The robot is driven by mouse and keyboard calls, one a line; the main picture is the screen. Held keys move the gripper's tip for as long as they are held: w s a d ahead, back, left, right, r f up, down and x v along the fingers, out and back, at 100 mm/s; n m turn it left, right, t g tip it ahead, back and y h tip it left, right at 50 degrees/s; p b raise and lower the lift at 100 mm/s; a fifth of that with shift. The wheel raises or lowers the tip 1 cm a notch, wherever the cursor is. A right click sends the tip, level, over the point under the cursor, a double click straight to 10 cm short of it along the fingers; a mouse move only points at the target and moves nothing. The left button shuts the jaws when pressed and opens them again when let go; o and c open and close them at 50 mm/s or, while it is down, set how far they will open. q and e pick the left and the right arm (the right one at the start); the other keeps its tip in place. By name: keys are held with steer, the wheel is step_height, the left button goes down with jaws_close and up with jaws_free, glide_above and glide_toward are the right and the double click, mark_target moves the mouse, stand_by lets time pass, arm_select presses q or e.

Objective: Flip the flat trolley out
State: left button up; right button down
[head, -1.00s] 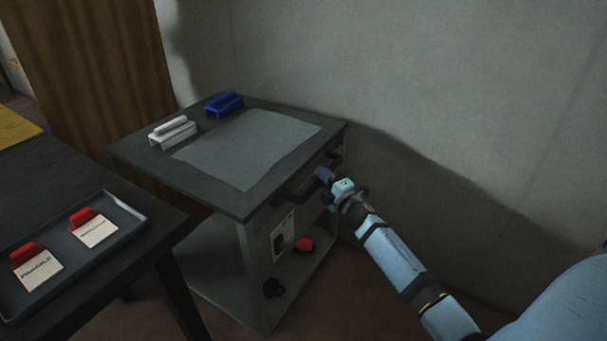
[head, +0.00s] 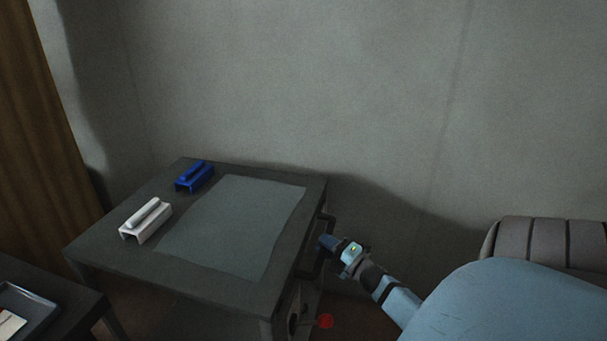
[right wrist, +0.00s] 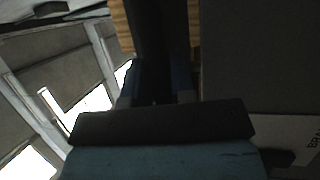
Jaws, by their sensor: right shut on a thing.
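A dark grey cabinet-like table (head: 100,247) stands left of centre in the head view, with a flat grey sheet on its top. My right gripper (head: 337,246) is at that side, shut on the handle. In the right wrist view, the dark bar (right wrist: 160,35) runs up between the blue fingers (right wrist: 158,88). I cannot tell from these views which part is the flat trolley. My left gripper is out of view.
A white block with a handle (head: 146,222) and a blue one (head: 195,177) sit on the tabletop. A tray (head: 30,303) lies on another table at lower left. Grey walls stand behind.

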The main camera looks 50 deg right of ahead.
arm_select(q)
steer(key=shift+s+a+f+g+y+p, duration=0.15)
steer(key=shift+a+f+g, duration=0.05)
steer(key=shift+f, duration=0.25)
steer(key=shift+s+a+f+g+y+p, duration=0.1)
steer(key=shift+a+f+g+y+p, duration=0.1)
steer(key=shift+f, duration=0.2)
arm_select(e)
steer(key=s, duration=0.1)
steer(key=s+d, duration=0.1)
steer(key=s, duration=0.1)
steer(key=shift+s+d+f, duration=0.1)
steer(key=shift+s+d, duration=0.15)
steer(key=shift+s, duration=0.1)
steer(key=c, duration=1.3)
jaws_free()
steer(key=o, duration=0.3)
steer(key=shift+s+d, duration=0.1)
steer(key=shift+s, duration=0.1)
steer(key=shift+o, duration=0.2)
